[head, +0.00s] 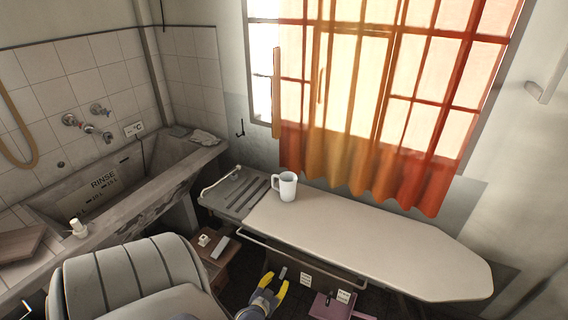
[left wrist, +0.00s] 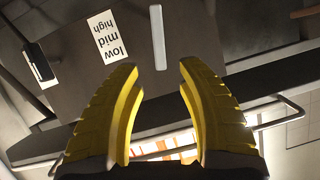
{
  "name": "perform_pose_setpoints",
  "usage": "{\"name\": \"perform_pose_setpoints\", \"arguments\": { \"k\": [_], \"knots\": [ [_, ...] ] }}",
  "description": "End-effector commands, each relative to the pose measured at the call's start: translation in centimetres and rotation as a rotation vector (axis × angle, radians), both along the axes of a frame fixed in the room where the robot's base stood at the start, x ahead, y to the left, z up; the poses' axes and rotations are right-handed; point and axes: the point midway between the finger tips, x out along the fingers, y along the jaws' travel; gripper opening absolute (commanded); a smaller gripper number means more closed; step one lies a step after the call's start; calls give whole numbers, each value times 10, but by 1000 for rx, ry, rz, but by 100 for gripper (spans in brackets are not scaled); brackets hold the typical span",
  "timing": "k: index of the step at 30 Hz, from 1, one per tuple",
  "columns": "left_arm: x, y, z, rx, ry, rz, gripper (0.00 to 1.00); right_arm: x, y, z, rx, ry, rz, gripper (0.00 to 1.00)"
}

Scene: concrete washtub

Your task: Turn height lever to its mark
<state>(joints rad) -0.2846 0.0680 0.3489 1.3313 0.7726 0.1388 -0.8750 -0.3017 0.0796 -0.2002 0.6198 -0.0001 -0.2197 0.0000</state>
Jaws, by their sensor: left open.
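A slim pale grey lever (head: 283,272) sits below the near edge of the ironing board, beside a white label (head: 306,280). In the left wrist view the lever (left wrist: 157,37) stands beside the label (left wrist: 108,36) reading low, mid, high. Another dark lever (left wrist: 35,55) with its own label shows at the left there; I cannot tell for certain which is the height lever. My left gripper (head: 276,279) has yellow fingers, open and empty. In the left wrist view its fingertips (left wrist: 160,68) point toward the pale lever, which appears beyond them, apart. My right gripper is not in view.
The ironing board (head: 370,235) carries a white mug (head: 286,187) at its left end. A pale rail (head: 300,260) runs along its near side, close above the labels. A padded grey chair (head: 125,280) and the concrete washtub (head: 150,195) stand to the left.

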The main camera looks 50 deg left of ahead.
Motion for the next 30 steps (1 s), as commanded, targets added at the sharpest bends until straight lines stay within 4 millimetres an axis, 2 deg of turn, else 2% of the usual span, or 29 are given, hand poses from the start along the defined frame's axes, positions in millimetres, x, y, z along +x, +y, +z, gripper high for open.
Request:
{"name": "perform_pose_setpoints", "arguments": {
  "k": [1,6,13,21,30],
  "knots": [
    [10,5,-3,1,0,-1,38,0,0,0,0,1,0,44],
    [33,16,-14,2,0,-3,38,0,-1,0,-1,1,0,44],
    [54,27,-24,0,1,-2,38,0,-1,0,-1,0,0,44],
    [65,34,-30,0,1,-1,38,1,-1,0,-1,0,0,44],
    [67,35,-31,1,0,0,38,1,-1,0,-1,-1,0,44]
  ]
}}
